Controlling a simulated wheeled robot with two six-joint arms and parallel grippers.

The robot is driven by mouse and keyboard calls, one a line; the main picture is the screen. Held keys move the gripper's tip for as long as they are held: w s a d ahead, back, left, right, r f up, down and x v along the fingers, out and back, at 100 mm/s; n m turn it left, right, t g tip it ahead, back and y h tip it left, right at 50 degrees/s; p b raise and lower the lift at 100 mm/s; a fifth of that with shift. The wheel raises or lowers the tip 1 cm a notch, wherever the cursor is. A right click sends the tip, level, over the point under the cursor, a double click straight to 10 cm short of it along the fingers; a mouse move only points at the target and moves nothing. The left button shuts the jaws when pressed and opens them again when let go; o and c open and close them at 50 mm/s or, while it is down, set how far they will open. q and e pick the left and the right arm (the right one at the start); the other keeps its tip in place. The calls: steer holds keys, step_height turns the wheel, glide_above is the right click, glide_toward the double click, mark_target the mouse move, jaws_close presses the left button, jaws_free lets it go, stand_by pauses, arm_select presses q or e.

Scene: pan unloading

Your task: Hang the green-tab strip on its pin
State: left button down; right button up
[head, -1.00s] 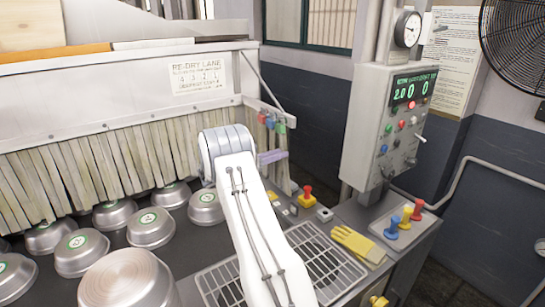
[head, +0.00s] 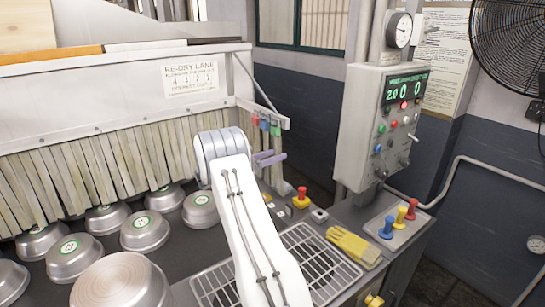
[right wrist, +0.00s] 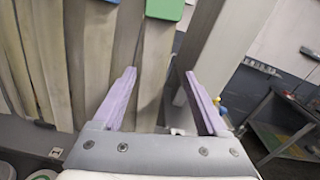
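The green tab (head: 275,128) hangs at the outer end of the rail at the curtain's right edge, beside a blue and a red tab. In the right wrist view the green tab (right wrist: 164,8) is at the top, with a pale strip running down below it. My right gripper (head: 271,158), with purple fingers, is just below the tabs. In the right wrist view my right gripper (right wrist: 160,73) is open; pale strips show beyond the gap, and I see nothing clamped. I cannot make out the pin. My left gripper is not in view.
The blue tab (right wrist: 103,1) is close left of the green one. Several metal pans (head: 145,231) stand below the strip curtain (head: 95,172). A control box (head: 383,130), a yellow glove (head: 354,246) and a wire grate (head: 318,262) are to the right.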

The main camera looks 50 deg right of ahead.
steer(key=b+v, duration=0.3)
steer(key=v, duration=0.7)
steer(key=shift+a, duration=0.25)
